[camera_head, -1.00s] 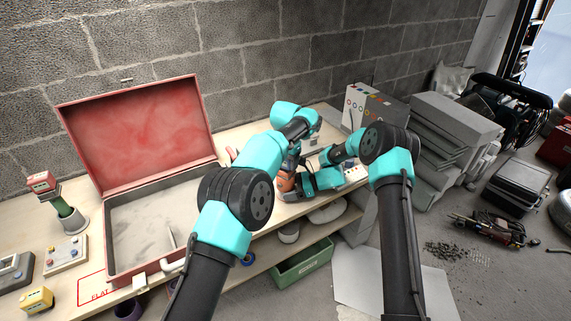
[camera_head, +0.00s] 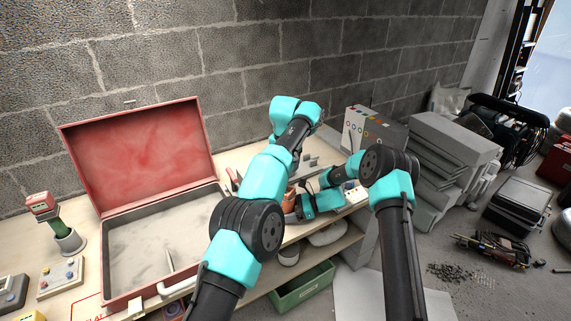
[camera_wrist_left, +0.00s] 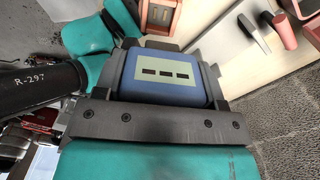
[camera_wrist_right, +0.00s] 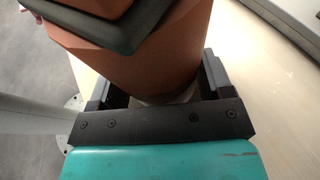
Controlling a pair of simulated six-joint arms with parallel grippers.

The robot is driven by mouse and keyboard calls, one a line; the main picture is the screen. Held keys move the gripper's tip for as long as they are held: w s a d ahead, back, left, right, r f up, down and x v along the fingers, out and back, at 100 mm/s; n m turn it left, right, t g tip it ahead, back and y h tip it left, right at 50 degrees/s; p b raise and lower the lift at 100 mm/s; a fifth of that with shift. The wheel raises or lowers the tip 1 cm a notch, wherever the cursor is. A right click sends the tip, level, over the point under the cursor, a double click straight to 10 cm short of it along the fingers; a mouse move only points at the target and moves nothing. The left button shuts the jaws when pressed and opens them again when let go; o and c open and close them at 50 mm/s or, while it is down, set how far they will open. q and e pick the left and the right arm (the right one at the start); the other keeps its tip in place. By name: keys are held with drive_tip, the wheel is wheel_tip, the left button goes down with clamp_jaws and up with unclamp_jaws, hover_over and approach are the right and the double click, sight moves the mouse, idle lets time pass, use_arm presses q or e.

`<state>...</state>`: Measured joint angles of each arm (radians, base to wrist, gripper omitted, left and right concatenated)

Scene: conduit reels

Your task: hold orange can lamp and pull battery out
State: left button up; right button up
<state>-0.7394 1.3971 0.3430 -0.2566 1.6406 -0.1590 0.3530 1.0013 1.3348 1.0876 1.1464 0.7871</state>
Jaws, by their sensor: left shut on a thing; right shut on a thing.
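The orange can lamp (camera_head: 289,202) is partly hidden behind my arms in the head view. In the right wrist view my right gripper (camera_wrist_right: 155,88) is shut around the lamp's orange body (camera_wrist_right: 150,60), with a dark band above. In the left wrist view my left gripper (camera_wrist_left: 168,62) is shut on a blue battery (camera_wrist_left: 165,92) with a pale label and dark slots. An orange-brown housing with an open socket and metal contacts (camera_wrist_left: 160,15), apparently the lamp, shows beyond the battery, with a gap between them. The battery is hidden in the head view.
An open red case (camera_head: 140,155) stands on the bench to the left. Red-handled tools (camera_wrist_left: 285,30) lie near my left gripper. A grey box with coloured dots (camera_head: 375,130) is at the back right. A green bin (camera_head: 303,287) is below the bench.

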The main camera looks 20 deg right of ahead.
drive_tip(key=o, duration=1)
drive_tip(key=shift+o, duration=0.2)
drive_tip(key=shift+d, duration=0.1)
drive_tip(key=v, duration=1.2)
drive_tip(key=shift+s, duration=0.1)
